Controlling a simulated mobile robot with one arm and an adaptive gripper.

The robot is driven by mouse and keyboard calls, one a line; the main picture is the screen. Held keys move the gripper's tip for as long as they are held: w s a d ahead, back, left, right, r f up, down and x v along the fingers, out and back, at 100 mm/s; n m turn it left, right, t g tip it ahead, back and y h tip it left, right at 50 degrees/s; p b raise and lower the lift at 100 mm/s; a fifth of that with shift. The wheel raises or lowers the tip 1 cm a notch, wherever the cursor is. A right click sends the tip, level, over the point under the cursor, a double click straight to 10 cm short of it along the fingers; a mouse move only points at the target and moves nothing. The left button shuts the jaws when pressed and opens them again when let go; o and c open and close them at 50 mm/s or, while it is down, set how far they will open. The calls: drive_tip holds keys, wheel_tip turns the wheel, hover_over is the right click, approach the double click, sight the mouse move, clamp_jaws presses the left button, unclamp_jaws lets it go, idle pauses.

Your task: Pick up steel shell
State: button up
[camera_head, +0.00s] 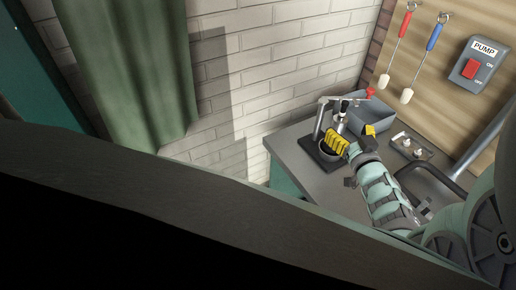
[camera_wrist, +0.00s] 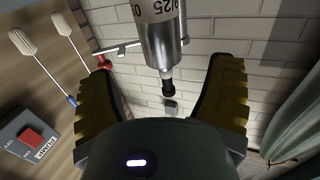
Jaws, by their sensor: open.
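A steel cylinder (camera_wrist: 172,48), which I take to be the steel shell, shows in the wrist view with dark lettering on its side and a narrow neck ending in a black tip. Its far end is cut off by the top edge. My gripper (camera_wrist: 160,70) is open, one yellow ribbed finger on each side of the cylinder, with visible gaps. In the head view my gripper (camera_head: 351,136) is at the black stand on the bench; the black-tipped steel part (camera_head: 341,118) is partly hidden there. I cannot tell how the cylinder is supported.
The grey bench (camera_head: 294,160) carries a grey bin (camera_head: 372,115) behind the gripper and a small metal tray (camera_head: 411,147) to the right. A brick wall stands behind. Two brushes hang on a wooden board with a pump switch (camera_head: 480,62). The bench's left front is clear.

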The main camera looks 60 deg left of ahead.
sight(343, 125)
drive_tip(key=shift+p+x, duration=0.3)
drive_tip(key=shift+x, duration=2.1)
drive_tip(key=shift+s+a, duration=0.1)
drive_tip(key=shift+s, duration=0.05)
drive_tip(key=shift+c, duration=0.4)
drive_tip(key=c, duration=1.2)
clamp_jaws()
drive_tip(key=shift+r, duration=0.1)
